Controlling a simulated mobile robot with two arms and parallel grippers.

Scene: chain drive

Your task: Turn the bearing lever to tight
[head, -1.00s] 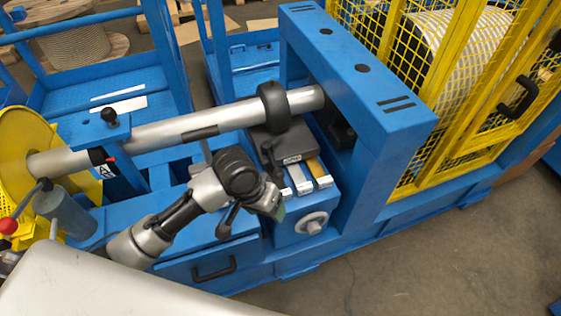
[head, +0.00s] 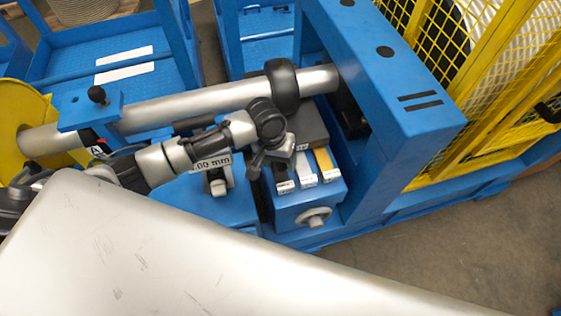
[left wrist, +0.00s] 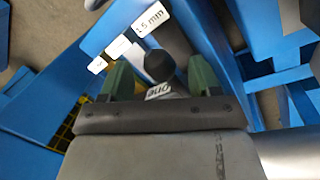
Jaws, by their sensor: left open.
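In the left wrist view, a lever with a round black knob (left wrist: 159,66) stands between my two green fingertips. A white tag with dark letters (left wrist: 160,91), partly covered, shows just below the knob. My left gripper (left wrist: 160,75) is open, with a finger on each side of the knob; I cannot tell whether either touches it. The lever's exact setting cannot be read. My right gripper is not in view.
A steel shaft (head: 190,105) with a black collar (head: 282,86) runs behind my wrist into the blue frame (head: 390,75). Labelled strips (head: 325,165) and a grey knob (head: 314,217) are close on the right. A yellow mesh guard (head: 480,120) stands at far right.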

